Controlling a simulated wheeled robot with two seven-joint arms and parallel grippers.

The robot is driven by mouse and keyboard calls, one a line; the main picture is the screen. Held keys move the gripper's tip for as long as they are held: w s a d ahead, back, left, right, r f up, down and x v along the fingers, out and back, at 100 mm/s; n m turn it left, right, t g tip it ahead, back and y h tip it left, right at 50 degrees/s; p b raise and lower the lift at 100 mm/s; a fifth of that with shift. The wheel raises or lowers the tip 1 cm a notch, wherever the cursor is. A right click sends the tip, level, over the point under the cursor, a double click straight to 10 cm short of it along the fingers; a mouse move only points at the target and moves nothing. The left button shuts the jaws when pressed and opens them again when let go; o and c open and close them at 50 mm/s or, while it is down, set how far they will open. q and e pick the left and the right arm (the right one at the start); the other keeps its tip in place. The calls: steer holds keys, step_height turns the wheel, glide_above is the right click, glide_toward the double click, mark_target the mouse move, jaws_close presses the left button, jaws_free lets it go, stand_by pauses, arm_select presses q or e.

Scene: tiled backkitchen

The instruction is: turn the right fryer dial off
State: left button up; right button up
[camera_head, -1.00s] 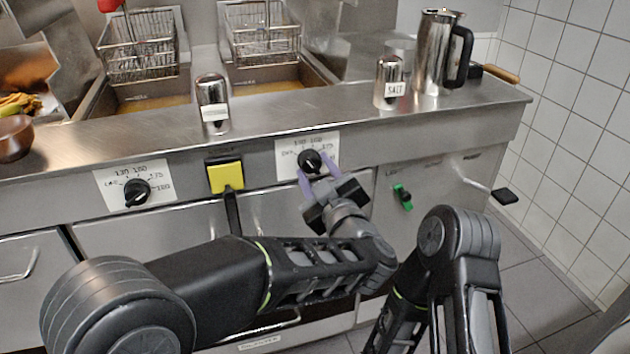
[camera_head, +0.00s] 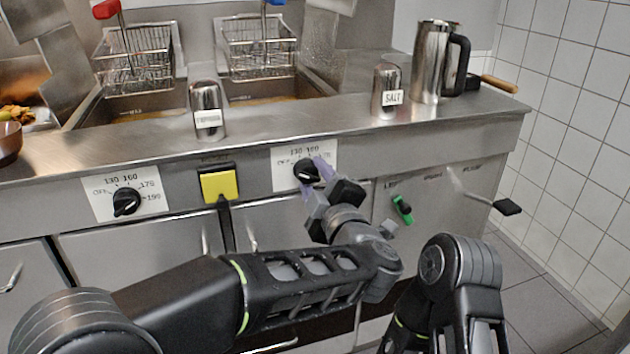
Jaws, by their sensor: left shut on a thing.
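The right fryer dial (camera_head: 305,172) is a black round knob on a white label plate with temperature marks, on the steel front panel. My left gripper (camera_head: 315,177) reaches up to it from below right, and its purple fingers are shut on the knob. The fingers hide part of the knob and the right part of its label, so its exact setting is hard to read. The left fryer dial (camera_head: 127,201) is a similar black knob on its own white plate. My right arm shows at the lower right, but its gripper is not in view.
A yellow switch plate (camera_head: 219,185) sits between the dials, and a green knob (camera_head: 402,208) is right of the gripper. A pepper shaker (camera_head: 207,101), a salt shaker (camera_head: 385,84) and a steel jug (camera_head: 431,62) stand on the ledge. A lever (camera_head: 507,207) juts out at right.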

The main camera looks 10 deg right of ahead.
arm_select(q)
steer(key=shift+f, duration=0.1)
steer(key=o, duration=1.4)
steer(key=shift+c, duration=0.2)
